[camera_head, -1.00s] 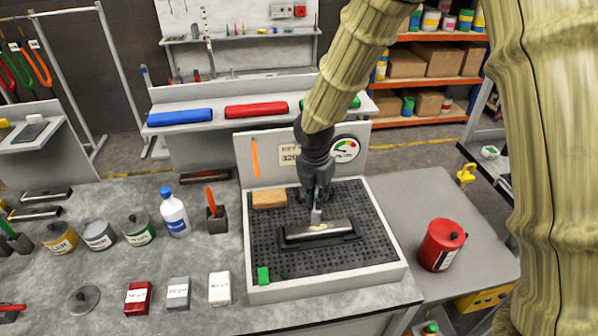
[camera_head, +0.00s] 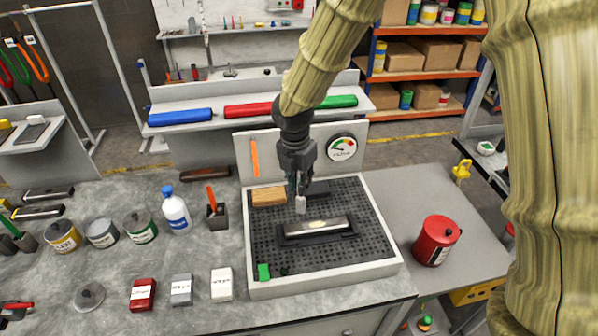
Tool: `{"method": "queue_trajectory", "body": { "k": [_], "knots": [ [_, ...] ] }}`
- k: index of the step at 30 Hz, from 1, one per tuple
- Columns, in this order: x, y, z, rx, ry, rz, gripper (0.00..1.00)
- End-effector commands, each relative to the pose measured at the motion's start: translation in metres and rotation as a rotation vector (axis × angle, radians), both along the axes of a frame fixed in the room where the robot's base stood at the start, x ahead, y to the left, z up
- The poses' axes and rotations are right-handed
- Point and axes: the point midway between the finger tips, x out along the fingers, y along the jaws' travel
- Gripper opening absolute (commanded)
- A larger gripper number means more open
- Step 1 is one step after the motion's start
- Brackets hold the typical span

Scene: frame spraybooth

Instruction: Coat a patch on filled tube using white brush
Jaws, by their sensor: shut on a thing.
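The tube (camera_head: 338,223) is dark grey metal and lies in a black cradle on the perforated tray of the booth. A pale beige patch shows on its middle top. My gripper (camera_head: 299,186) is above the tray, behind and a little left of the tube, pointing down. It is shut on the white brush (camera_head: 300,205), whose pale tip hangs down apart from the tube as far as I can tell. The brush's handle is mostly hidden by the gripper.
A red can (camera_head: 437,240) stands right. Paint cans, a white bottle (camera_head: 176,211) and an orange-handled brush in a holder (camera_head: 217,218) stand left.

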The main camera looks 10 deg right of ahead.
Motion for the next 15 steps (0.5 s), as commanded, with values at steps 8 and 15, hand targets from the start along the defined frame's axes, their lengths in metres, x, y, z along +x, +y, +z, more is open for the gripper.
{"method": "queue_trajectory", "body": {
  "k": [8, 15],
  "knots": [
    [0.0, -0.002, 0.022, 0.001, -0.001, -0.003, 0.0],
    [-0.001, -0.002, 0.025, 0.0, 0.0, -0.003, 0.0]
  ]
}}
